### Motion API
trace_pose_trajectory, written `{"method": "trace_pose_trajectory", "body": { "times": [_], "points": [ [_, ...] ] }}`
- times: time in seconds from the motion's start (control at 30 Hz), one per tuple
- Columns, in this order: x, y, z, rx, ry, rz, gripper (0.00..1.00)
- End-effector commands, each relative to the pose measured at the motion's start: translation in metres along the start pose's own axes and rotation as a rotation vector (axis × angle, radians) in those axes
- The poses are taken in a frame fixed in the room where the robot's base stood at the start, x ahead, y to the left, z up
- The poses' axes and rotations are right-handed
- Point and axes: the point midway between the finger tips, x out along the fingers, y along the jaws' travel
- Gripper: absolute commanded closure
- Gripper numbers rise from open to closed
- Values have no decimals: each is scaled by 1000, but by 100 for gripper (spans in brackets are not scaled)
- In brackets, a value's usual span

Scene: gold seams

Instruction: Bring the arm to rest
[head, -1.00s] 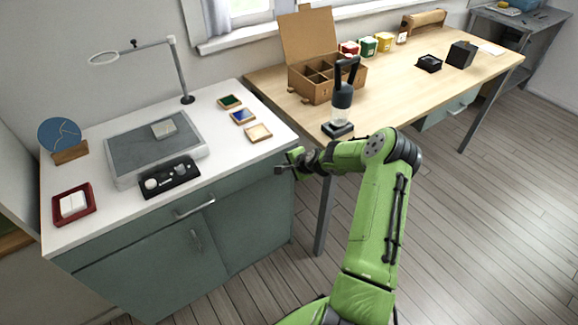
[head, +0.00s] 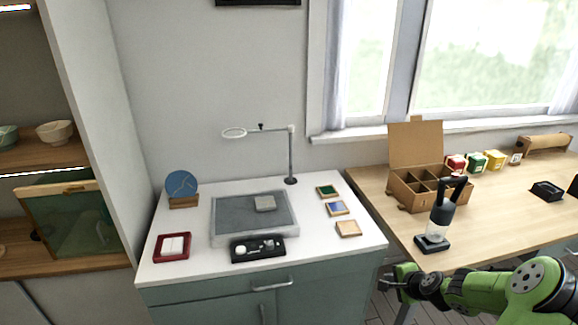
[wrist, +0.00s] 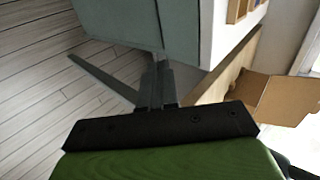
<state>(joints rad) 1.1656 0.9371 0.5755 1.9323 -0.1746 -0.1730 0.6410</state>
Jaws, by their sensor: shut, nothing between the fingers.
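My green arm reaches in from the lower right of the head view. My gripper (head: 384,282) is just off the right front corner of the white-topped cabinet (head: 190,282), below the level of its top. It holds nothing. In the wrist view the gripper (wrist: 157,75) shows its two grey fingers together, in front of the cabinet side and the floor. I cannot see it touching anything.
The wooden table (head: 470,235) stands right of the cabinet, with an open cardboard box (head: 412,190) and a black-handled device (head: 440,222) near its front left. A grey tray (head: 228,238) and a ring lamp (head: 290,165) are on the cabinet. Open floor shows in the wrist view (wrist: 50,80).

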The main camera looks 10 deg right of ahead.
Motion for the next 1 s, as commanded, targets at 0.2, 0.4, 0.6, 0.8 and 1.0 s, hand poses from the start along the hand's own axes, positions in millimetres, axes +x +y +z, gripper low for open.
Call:
{"method": "trace_pose_trajectory", "body": {
  "times": [0.2,0.4,0.6,0.8,1.0],
  "points": [
    [-63,-57,75,-435,-81,144,100],
    [-170,-95,156,-902,-124,289,100],
    [-291,-97,218,-1243,-143,339,100],
    [-388,-62,252,-1466,-203,290,100],
    [-415,-39,258,-1540,-250,255,100]
  ]
}}
